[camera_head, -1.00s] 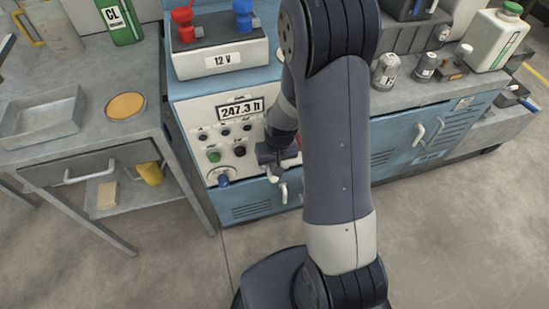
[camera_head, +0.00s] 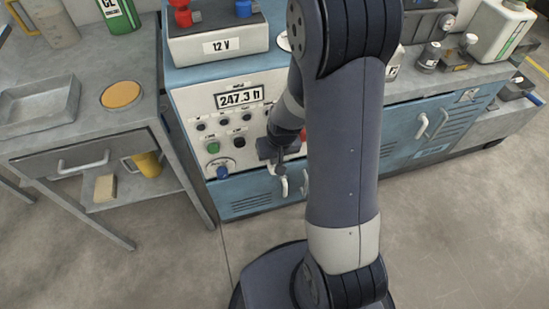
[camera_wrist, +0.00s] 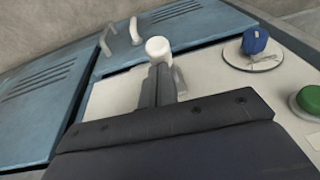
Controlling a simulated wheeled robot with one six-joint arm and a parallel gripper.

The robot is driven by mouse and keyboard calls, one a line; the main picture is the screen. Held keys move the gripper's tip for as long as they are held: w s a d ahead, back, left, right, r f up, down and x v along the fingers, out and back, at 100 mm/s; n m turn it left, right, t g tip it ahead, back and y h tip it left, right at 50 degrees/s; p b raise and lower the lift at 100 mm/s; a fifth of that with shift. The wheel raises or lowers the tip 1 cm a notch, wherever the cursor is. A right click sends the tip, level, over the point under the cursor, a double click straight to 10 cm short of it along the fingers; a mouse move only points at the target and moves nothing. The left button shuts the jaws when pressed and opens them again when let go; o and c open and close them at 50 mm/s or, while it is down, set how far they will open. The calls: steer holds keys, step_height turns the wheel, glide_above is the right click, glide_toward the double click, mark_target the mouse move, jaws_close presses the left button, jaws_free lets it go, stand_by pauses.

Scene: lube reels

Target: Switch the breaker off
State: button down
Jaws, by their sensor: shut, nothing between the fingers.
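My gripper (camera_head: 272,152) is at the lower right of the white control panel (camera_head: 205,105), partly hidden by my arm. In the wrist view my gripper (camera_wrist: 158,85) is shut and empty, its fingertips right by a white rounded knob (camera_wrist: 158,47). I cannot tell whether they touch it. It may be the breaker's lever; no breaker label is readable. A blue rotary knob (camera_head: 222,171) on a round plate is left of my gripper; it also shows in the wrist view (camera_wrist: 255,41). A green button (camera_head: 213,147) is above it.
Below the panel are blue cabinet doors (camera_head: 245,197) with projecting pale handles (camera_wrist: 135,30). A 12 V box (camera_head: 222,46) stands above the panel. A grey side table (camera_head: 75,118) is at the left. The floor in front is clear.

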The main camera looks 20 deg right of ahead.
steer(key=shift+s+f+b, duration=0.1)
steer(key=shift+f+b, duration=0.1)
steer(key=shift+b, duration=0.25)
steer(key=s+f+t+b, duration=0.1)
steer(key=t+b, duration=0.1)
steer(key=b, duration=0.4)
steer(key=shift+s+f, duration=0.1)
steer(key=shift+f, duration=0.25)
steer(key=b, duration=0.1)
steer(key=t+b, duration=0.1)
steer(key=b, duration=0.1)
steer(key=shift+s+f+t, duration=0.25)
steer(key=shift+s+t, duration=0.05)
steer(key=s+f+b, duration=0.1)
steer(key=f+b, duration=0.1)
steer(key=b, duration=0.2)
steer(key=shift+s+f, duration=0.1)
steer(key=shift+s, duration=0.05)
steer(key=shift+r+p, duration=0.45)
steer(key=shift+r, duration=0.35)
